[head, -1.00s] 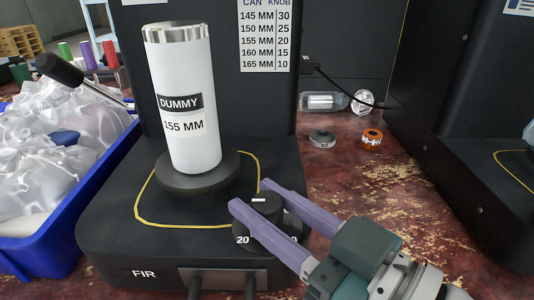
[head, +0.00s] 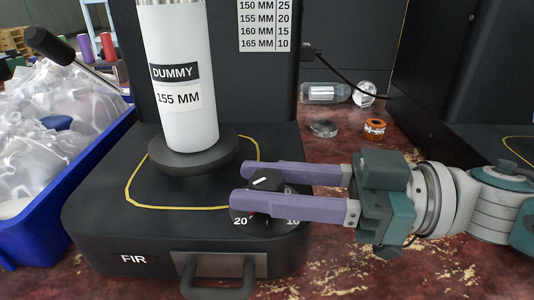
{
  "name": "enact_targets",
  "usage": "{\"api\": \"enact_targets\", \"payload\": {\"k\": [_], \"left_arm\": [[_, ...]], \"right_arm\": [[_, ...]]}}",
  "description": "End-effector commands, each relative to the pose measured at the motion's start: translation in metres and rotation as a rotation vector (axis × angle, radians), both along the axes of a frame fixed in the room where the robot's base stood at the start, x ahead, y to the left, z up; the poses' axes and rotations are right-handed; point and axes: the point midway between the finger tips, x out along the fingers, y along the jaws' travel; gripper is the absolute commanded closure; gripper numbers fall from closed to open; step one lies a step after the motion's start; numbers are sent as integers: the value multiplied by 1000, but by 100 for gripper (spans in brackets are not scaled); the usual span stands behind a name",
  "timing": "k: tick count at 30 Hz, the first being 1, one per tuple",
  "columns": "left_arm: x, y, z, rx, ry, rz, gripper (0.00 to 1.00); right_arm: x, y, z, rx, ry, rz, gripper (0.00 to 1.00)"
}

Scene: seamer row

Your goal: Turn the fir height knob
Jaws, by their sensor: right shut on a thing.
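The fir height knob (head: 266,184) is black with a white mark on top. It sits at the front right of the black machine base, which is labelled FIR (head: 133,259). Its dial (head: 265,221) shows 20 at left and 10 at right. My right gripper (head: 238,185) comes in from the right with its two purple fingers on either side of the knob, shut on it. A white can (head: 184,105) marked DUMMY 155 MM stands on the round plate (head: 193,160) behind. My left gripper is not in view.
A chart (head: 265,25) on the machine's back panel pairs 155 MM with 20. A blue bin (head: 60,200) of clear bags stands at left. A grey ring (head: 323,128), an orange ring (head: 374,128) and a clear jar (head: 325,92) lie at right.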

Motion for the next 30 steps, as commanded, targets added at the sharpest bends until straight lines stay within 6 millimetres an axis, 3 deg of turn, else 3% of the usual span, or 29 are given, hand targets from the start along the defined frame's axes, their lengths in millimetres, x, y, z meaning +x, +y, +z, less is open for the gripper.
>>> {"api": "enact_targets", "payload": {"k": [1, 7, 24, 25, 30], "left_arm": [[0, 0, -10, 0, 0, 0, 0], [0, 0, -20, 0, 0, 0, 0], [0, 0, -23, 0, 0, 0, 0], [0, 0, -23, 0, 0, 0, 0], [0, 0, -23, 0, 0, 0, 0]], "right_arm": [[1, -1, -5, -3, -3, 21, 100], [1, -1, -3, -2, 0, 95, 100], [0, 0, -1, -1, 2, 128, 100], [0, 0, -1, -2, 2, 128, 58], [0, 0, -1, -1, 1, 128, 39]]}}
